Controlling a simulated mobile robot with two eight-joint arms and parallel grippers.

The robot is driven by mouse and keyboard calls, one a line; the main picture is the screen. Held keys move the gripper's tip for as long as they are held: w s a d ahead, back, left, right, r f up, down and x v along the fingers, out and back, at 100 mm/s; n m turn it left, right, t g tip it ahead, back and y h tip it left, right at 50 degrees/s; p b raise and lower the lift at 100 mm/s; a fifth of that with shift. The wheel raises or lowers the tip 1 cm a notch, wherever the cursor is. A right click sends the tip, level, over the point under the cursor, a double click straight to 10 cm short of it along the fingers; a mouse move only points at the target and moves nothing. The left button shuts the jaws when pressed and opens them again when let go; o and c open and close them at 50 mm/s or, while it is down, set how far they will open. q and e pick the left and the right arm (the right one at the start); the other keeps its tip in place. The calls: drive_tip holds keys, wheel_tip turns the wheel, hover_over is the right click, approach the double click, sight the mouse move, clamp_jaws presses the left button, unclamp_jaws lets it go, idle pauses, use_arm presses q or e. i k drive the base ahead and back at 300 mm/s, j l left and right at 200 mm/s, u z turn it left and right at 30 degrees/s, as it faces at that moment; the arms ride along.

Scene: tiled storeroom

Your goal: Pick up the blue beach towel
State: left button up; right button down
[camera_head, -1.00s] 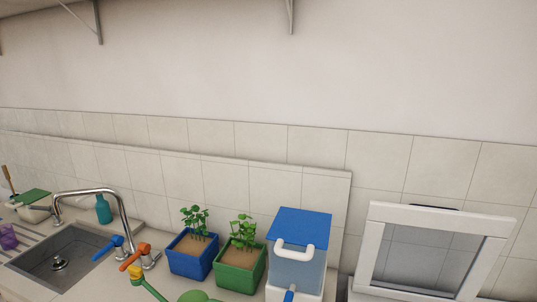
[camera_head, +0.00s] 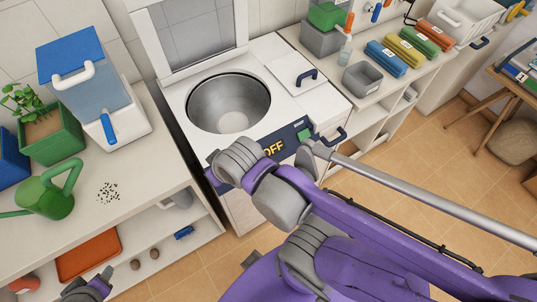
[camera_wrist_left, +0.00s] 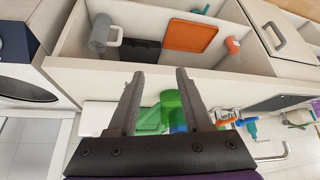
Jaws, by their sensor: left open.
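A rolled blue towel (camera_head: 386,59) with a white label lies on the far counter at the upper right of the head view. It is the first of several rolls in a row there. My left gripper (camera_head: 88,288) shows at the bottom left of the head view, far from the blue roll. In the left wrist view its two fingers (camera_wrist_left: 157,76) are apart with nothing between them. The blue roll does not show in the wrist view. My right arm crosses the lower right of the head view, and I see no fingers of the right gripper.
Yellow (camera_head: 404,49), green (camera_head: 420,38) and orange (camera_head: 436,31) rolls lie beside the blue one. A grey bin (camera_head: 362,78) stands in front. A white washer with a round drum (camera_head: 228,103) lies between counters. A green watering can (camera_head: 45,195) stands left. Tiled floor (camera_head: 410,150) is open at right.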

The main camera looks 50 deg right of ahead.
sight(385, 58)
drive_tip(key=z, duration=0.4)
drive_tip(key=k+z, duration=0.1)
drive_tip(key=z, duration=0.65)
drive_tip(key=k+l+z, duration=0.1)
drive_tip(key=z, duration=0.3)
drive_tip(key=i+l+u, duration=0.25)
drive_tip(key=l, duration=0.65)
drive_tip(key=i+l+u, duration=0.2)
drive_tip(key=l, duration=0.7)
drive_tip(key=i+l+u, duration=0.25)
drive_tip(key=l, duration=0.7)
drive_tip(key=l+u, duration=0.2)
drive_tip(key=l, duration=0.75)
